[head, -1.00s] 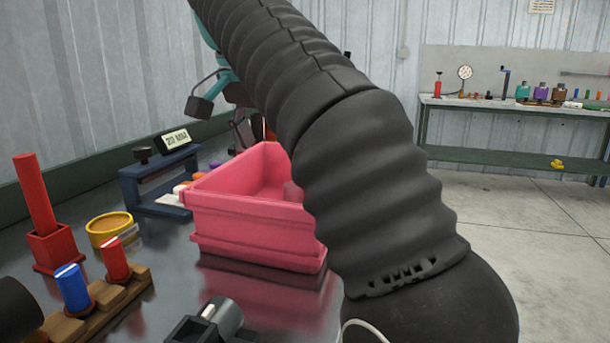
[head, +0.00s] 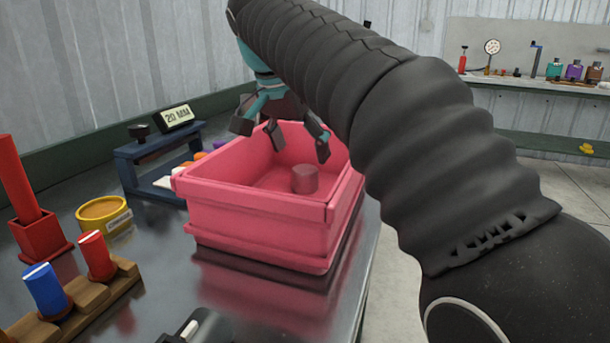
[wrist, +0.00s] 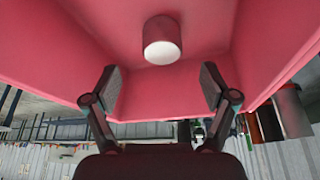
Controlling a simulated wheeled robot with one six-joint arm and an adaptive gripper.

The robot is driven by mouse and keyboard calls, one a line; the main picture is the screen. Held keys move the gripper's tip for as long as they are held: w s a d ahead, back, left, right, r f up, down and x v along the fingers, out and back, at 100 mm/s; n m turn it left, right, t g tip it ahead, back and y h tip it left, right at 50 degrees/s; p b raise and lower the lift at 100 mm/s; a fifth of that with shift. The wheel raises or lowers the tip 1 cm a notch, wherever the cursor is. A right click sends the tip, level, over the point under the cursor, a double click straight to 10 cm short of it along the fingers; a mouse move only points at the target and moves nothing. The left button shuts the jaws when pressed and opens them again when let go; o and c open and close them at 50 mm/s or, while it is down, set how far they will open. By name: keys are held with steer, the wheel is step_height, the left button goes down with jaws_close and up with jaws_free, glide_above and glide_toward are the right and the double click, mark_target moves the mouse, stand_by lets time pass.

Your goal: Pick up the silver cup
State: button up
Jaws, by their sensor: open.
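The silver cup (head: 305,179) stands inside the pink bin (head: 255,228), towards its near right part, and looks pinkish from the walls around it. It also shows in the wrist view (wrist: 162,40), at the top middle, with a pale round end facing the camera. My gripper (head: 283,138) is over the back part of the bin, with its fingers spread and nothing between them. In the wrist view my gripper (wrist: 160,84) has one finger on each side, and the cup appears beyond the fingertips, apart from them.
The bin walls rise around the cup. Left of the bin are a blue stand with a "20 MM" sign (head: 177,116), a yellow tub (head: 103,214), a red post (head: 20,180) and a wooden holder with red and blue cylinders (head: 95,295). A workbench (head: 545,145) stands far right.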

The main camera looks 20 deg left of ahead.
mark_target(304, 169)
steer(key=shift+b+x, duration=0.55)
steer(key=shift+x, duration=2.55)
steer(key=shift+s+a, duration=0.15)
steer(key=shift+s, duration=0.05)
steer(key=c, duration=1.2)
